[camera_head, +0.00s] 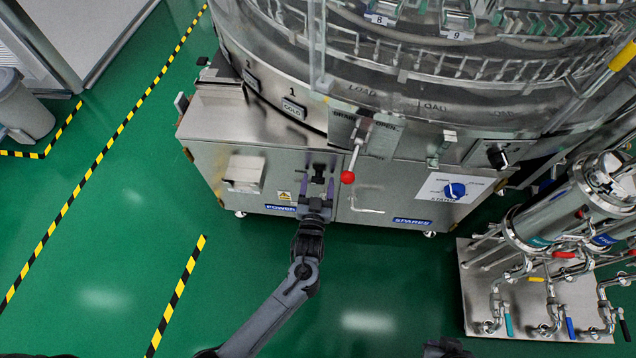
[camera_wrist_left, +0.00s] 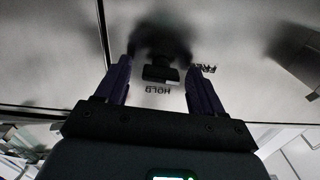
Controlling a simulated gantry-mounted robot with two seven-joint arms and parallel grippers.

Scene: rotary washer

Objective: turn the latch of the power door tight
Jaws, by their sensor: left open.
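The power door (camera_head: 282,160) is a grey metal panel on the lower front of the washer, marked by a blue POWER label (camera_head: 281,208). Its small black latch (camera_wrist_left: 160,73) shows in the left wrist view, with the words HOLD and FREE printed nearby. My left gripper (camera_wrist_left: 161,82) is open, with one purple finger on each side of the latch and a visible gap to both. In the head view my left gripper (camera_head: 318,190) is in front of the door's right part. Whether the fingertips touch the door is unclear.
A red-knobbed lever (camera_head: 348,177) stands out just right of my left gripper. A blue knob (camera_head: 455,190) sits farther right on the SPARES side. A pipe and valve skid (camera_head: 540,300) stands at the right. The green floor in front is clear.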

